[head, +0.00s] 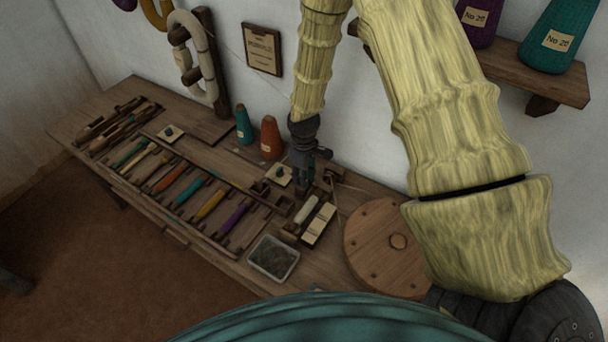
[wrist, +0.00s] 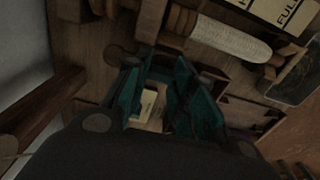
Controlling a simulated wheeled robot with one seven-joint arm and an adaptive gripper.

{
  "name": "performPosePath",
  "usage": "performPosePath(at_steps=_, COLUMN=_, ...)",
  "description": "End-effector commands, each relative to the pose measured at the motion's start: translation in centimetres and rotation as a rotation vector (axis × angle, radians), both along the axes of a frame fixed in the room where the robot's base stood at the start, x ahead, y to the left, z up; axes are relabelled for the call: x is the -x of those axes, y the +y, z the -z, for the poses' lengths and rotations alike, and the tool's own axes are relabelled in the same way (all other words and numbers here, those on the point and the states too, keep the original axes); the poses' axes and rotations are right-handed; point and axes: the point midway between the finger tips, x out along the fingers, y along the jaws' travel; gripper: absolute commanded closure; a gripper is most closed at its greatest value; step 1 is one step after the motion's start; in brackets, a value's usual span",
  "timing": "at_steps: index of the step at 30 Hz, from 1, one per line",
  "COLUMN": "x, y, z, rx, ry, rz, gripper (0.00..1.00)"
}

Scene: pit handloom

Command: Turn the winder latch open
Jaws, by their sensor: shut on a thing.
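The winder stands on the bench, with a cream bobbin (head: 309,212) between wooden end blocks. The bobbin also shows at the upper right of the wrist view (wrist: 232,38). My gripper (head: 303,187) points down at the winder's far end, just behind the bobbin. In the wrist view its teal fingers (wrist: 165,72) are closed in on a small wooden part beside the winder's end block, which I take to be the winder latch (wrist: 120,54). The fingers hide most of it, and its angle cannot be told.
A round wooden disc (head: 386,242) is at the right and a grey tray (head: 273,257) at the front. Orange (head: 271,138) and teal (head: 243,125) cones stand behind. Several coloured shuttles lie left.

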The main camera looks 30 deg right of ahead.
Motion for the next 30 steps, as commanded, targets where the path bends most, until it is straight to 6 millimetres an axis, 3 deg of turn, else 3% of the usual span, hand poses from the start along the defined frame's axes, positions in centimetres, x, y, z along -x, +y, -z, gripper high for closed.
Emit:
performPosePath(at_steps=8, x=-0.2, y=-0.1, z=-0.1, rx=0.002, ry=-0.005, rz=0.001, gripper=0.99)
performPosePath(at_steps=9, x=-0.2, y=-0.1, z=-0.1, rx=0.002, ry=-0.004, rz=0.001, gripper=0.68)
performPosePath(at_steps=12, x=-0.2, y=-0.1, z=-0.1, rx=0.002, ry=-0.003, rz=0.001, gripper=0.54)
performPosePath(at_steps=23, x=-0.1, y=0.0, z=-0.3, rx=0.0, ry=-0.001, rz=0.0, gripper=0.54)
performPosePath(at_steps=30, x=-0.1, y=0.0, z=-2.7, rx=0.001, ry=-0.003, rz=0.0, gripper=0.54)
